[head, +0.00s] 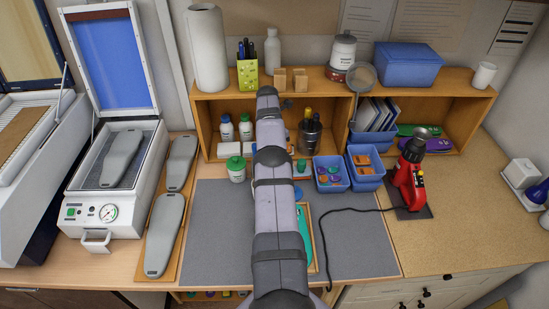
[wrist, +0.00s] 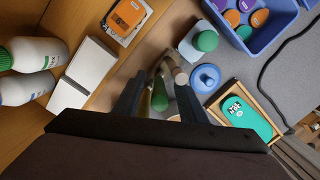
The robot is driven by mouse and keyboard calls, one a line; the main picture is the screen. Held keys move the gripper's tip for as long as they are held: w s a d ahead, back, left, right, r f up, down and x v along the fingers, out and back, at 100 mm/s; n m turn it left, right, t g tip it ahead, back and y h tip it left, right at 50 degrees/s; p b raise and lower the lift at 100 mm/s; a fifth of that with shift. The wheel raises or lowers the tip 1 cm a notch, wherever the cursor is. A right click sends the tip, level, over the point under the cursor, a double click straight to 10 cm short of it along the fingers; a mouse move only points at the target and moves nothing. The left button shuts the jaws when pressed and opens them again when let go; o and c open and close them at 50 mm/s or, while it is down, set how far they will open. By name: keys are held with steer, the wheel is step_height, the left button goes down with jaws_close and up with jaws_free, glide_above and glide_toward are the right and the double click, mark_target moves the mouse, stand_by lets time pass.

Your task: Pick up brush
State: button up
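In the head view a metal cup (head: 309,137) stands in the wooden shelf, right of my arm, with yellow- and green-ended handles (head: 308,113) sticking up. They look like brush handles, but the brush heads are hidden. In the wrist view my gripper (wrist: 160,88) is open, with its two dark fingers apart. A green-ended handle (wrist: 160,97) and a yellowish one show between the fingers, partly hidden by the gripper body. I cannot tell whether the fingers touch them. In the head view my gripper is mostly hidden behind my arm.
Blue bins (head: 331,174) stand near the shelf.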

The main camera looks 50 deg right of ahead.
jaws_close()
steer(key=shift+r, duration=0.15)
steer(key=shift+r+b, duration=0.6)
steer(key=shift+r, duration=0.15)
step_height(320, 180, up, 6)
steer(key=p, duration=0.4)
steer(key=shift+f, duration=0.2)
steer(key=shift+f+b, duration=0.4)
steer(key=shift+b, duration=0.75)
steer(key=shift+s+a+b, duration=0.1)
steer(key=shift+b, duration=0.8)
steer(key=shift+a+b, duration=0.1)
steer(key=shift+b, duration=0.85)
steer(key=b, duration=0.3)
steer(key=shift+s+a+b, duration=0.25)
steer(key=shift+s+b, duration=0.1)
steer(key=shift+b, duration=0.05)
